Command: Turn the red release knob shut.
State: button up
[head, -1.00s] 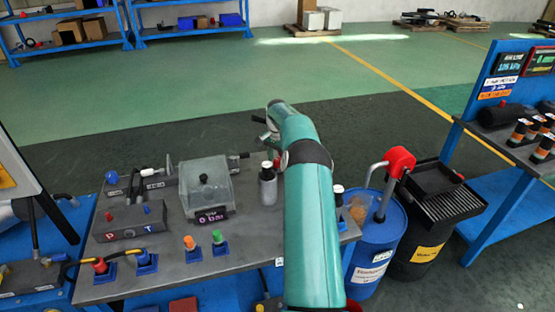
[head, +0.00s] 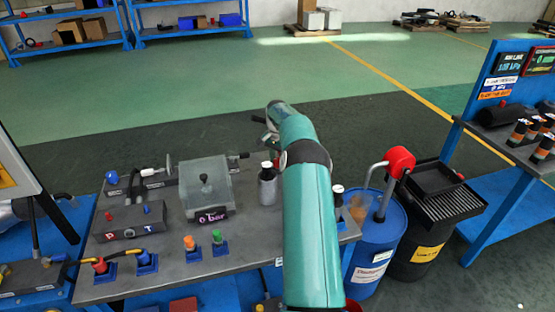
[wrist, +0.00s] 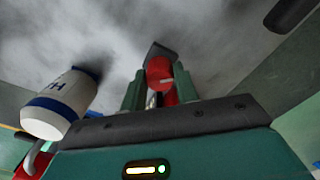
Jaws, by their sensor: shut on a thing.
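The red release knob (wrist: 159,71) shows in the wrist view between the two green fingers of my gripper (wrist: 159,82). It is a round red piece with a small pale mark, and a dark plate is just beyond it. My gripper is shut on it, one finger on each side. More red shows lower between the fingers. In the head view my arm covers the place where the gripper works, so the knob and fingertips cannot be made out there.
A white bottle with a blue band (wrist: 62,103) stands close left of my gripper in the wrist view. In the head view the bench (head: 250,250) holds a clear-covered box (head: 207,180), a grey bottle (head: 267,185) and several coloured knobs. A blue drum (head: 375,245) stands to the right.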

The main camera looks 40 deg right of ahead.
jog(key=n, duration=0.7)
jog(key=shift+n, duration=0.3)
jog(key=n, duration=1.3)
jog(key=shift+n, duration=0.3)
jog(key=n, duration=0.6)
jog(key=shift+n, duration=0.3)
jog(key=o, duration=1)
notch_tip(320, 180, up, 14)
jog(key=shift+f, duration=0.1)
